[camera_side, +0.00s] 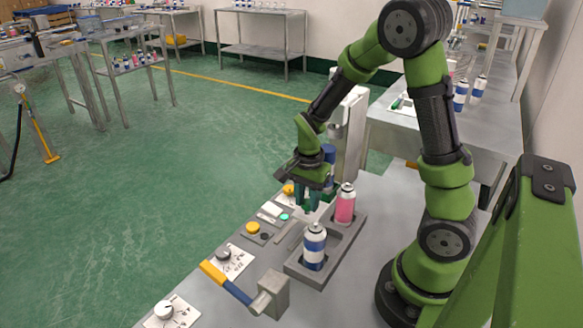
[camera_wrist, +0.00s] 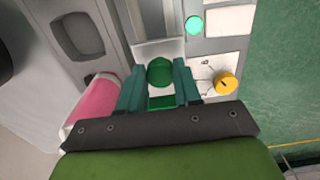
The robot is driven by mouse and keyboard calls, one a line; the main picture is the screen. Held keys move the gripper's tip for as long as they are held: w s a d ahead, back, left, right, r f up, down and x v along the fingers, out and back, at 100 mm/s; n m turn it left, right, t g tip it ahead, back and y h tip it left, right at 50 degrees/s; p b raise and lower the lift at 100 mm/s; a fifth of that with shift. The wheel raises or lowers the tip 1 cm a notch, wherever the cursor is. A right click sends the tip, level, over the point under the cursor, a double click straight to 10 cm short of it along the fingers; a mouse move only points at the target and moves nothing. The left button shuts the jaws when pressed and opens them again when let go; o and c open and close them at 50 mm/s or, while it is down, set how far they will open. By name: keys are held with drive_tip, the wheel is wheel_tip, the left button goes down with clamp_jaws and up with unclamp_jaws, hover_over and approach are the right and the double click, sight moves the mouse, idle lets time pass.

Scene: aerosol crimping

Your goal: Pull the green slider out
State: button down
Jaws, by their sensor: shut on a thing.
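The green slider (camera_wrist: 160,72) shows in the wrist view as a round green knob with a flat green piece below it, in front of a pale plate. My gripper (camera_wrist: 158,80) has its two teal fingers on either side of the knob and is shut on it. In the side view my gripper (camera_side: 311,197) points down at the panel behind the can tray, and the slider itself is hidden there by the fingers and nearby parts.
A grey tray (camera_side: 296,265) holds a pink can (camera_side: 345,207) and a blue-and-white can (camera_side: 314,250) close to my gripper. A yellow dial (camera_wrist: 226,84) and a teal button (camera_wrist: 195,25) sit beside the slider. A yellow-and-blue lever (camera_side: 228,283) stands at the front.

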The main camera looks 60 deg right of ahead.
drive_tip(key=a, duration=0.9)
drive_tip(key=c, duration=0.8)
unclamp_jaws()
drive_tip(key=shift+d, duration=0.15)
wheel_tip(320, 180, up, 17)
